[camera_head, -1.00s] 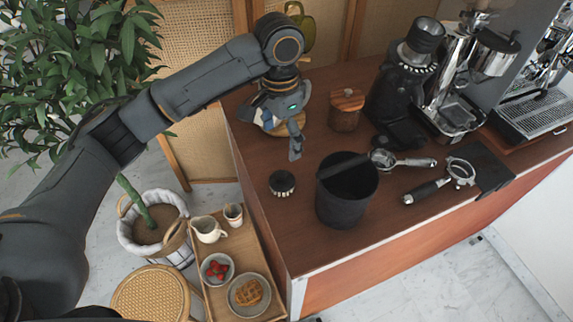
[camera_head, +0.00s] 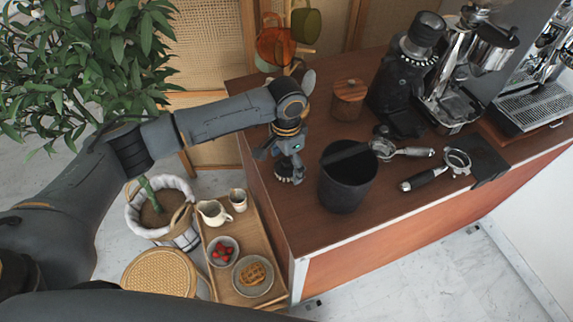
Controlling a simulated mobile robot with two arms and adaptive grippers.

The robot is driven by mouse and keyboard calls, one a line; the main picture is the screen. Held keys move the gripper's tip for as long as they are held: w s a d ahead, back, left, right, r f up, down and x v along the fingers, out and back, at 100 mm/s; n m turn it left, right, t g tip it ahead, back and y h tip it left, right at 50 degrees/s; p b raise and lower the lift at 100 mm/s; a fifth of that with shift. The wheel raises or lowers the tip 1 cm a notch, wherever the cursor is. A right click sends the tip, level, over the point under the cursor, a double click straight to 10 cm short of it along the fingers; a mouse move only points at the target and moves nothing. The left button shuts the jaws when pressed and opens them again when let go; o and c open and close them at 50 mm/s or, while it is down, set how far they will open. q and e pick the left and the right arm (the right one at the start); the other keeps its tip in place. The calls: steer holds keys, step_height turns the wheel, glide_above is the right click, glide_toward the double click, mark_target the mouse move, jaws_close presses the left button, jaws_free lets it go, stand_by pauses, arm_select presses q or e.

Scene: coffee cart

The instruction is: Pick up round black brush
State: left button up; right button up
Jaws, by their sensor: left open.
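The round black brush (camera_head: 284,179) stands on the brown counter near its left edge, left of the black bin. My left gripper (camera_head: 288,171) is directly over the brush, with its open fingers reaching down around it. The fingers and wrist hide much of the brush, so contact cannot be made out. My right gripper is not in view.
A black knock bin (camera_head: 346,190) stands close to the right of the gripper. Two portafilters (camera_head: 408,151), (camera_head: 436,174), a wooden canister (camera_head: 348,98) and a grinder (camera_head: 402,90) are farther right and back. A tray (camera_head: 241,240) of food is below, left of the counter.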

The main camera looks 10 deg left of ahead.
arm_select(q)
steer(key=shift+s, duration=0.1)
steer(key=c, duration=1.2)
steer(key=shift+c, duration=0.3)
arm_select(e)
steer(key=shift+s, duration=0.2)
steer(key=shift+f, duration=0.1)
arm_select(q)
steer(key=shift+r+b, duration=0.45)
steer(key=shift+r, duration=0.15)
steer(key=s+d+r+b, duration=0.2)
steer(key=s+d+r, duration=0.4)
steer(key=s+r, duration=0.5)
steer(key=shift+s+d+r+b, duration=0.15)
steer(key=shift+s+r+b, duration=0.25)
steer(key=shift+s, duration=0.35)
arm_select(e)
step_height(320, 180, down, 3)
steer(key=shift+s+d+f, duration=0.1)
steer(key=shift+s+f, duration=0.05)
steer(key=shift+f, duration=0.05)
